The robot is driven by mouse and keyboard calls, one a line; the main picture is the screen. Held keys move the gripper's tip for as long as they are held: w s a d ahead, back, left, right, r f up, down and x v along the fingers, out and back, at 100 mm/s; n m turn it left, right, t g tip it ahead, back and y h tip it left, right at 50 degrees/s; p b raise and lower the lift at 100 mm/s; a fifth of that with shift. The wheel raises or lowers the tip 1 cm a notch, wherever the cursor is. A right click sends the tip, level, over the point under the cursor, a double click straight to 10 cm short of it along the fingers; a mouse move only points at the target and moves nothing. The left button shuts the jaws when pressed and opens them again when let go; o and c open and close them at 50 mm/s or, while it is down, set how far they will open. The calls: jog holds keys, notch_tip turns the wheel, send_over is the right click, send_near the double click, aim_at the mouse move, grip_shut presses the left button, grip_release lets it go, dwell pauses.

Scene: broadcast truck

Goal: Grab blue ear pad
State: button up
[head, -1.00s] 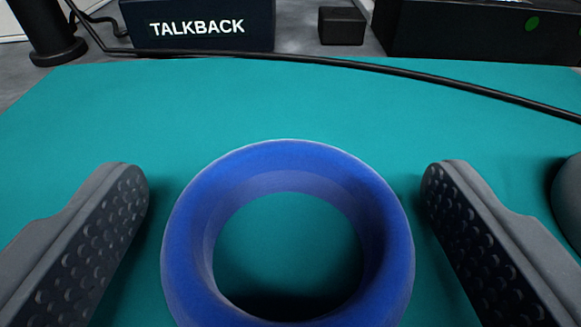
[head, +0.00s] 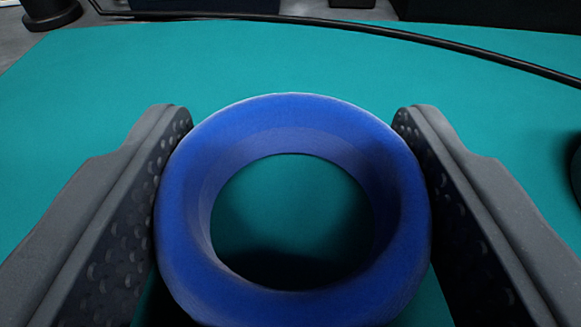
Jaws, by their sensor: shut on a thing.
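The blue ear pad (head: 292,292) is a thick ring with an open centre, in the lower middle of the head view. My gripper (head: 292,118) has one finger on each side of it. Both dimpled finger pads press against the outer left and right sides of the ring, so the gripper is shut on it. The teal mat (head: 290,55) shows through the hole, with a dark shadow there. The near edge of the ring reaches close to the bottom of the view.
A black cable (head: 400,35) runs across the far part of the mat. A dark round stand base (head: 50,15) is at the far left, and dark boxes (head: 490,10) stand along the back. A dark object (head: 576,172) is cut off at the right edge.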

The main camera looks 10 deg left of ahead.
notch_tip(320, 180, up, 3)
jog(key=shift+r+p, duration=0.2)
jog(key=shift+p, duration=0.4)
jog(key=s+d+r+b, duration=0.1)
jog(key=s+d+b, duration=0.4)
jog(key=s+d, duration=0.4)
jog(key=s, duration=0.4)
jog(key=shift+d+h, duration=0.15)
jog(key=shift+h, duration=0.15)
